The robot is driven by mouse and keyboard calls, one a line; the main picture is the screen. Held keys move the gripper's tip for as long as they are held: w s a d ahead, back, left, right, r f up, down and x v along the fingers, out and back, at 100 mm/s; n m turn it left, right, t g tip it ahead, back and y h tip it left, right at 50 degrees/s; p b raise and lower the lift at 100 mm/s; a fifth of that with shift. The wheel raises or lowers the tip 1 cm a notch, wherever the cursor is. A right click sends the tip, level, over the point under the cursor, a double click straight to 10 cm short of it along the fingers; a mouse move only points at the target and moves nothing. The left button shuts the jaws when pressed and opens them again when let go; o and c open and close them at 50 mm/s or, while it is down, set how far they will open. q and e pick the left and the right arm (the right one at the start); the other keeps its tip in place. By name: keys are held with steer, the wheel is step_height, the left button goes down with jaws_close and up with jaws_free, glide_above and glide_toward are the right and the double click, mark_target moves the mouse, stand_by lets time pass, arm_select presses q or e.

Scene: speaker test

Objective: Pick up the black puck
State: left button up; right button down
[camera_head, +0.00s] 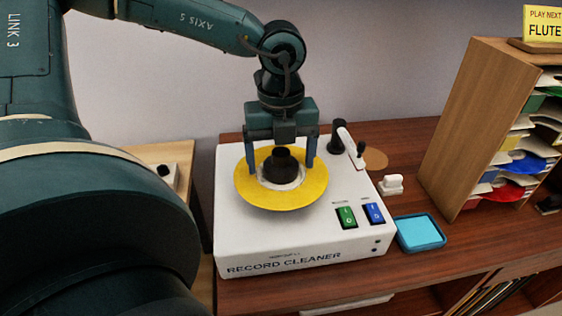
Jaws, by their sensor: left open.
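The black puck (282,168) sits at the centre of a yellow disc (255,197) on top of the white record cleaner (240,245). It looks like a short black cylinder with a wider, pale-ringed base. My left gripper (281,166) points down over the disc. Its two blue-grey fingers are spread wide, one on each side of the puck, with visible gaps between them and it. Whether the fingertips touch the disc cannot be told. My right gripper is not in view.
The cleaner has a white arm with a black knob (338,131), a green switch (346,216) and a blue switch (374,213). A blue tray (420,233) and a small white object (391,184) stand to its right. A wooden record rack (466,120) rises further right.

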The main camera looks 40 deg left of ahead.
arm_select(q)
steer(key=shift+c, duration=0.4)
steer(key=c, duration=1.1)
steer(key=shift+r, duration=0.1)
step_height(320, 180, up, 28)
steer(key=shift+f+p, duration=0.1)
steer(key=shift+p, duration=0.8)
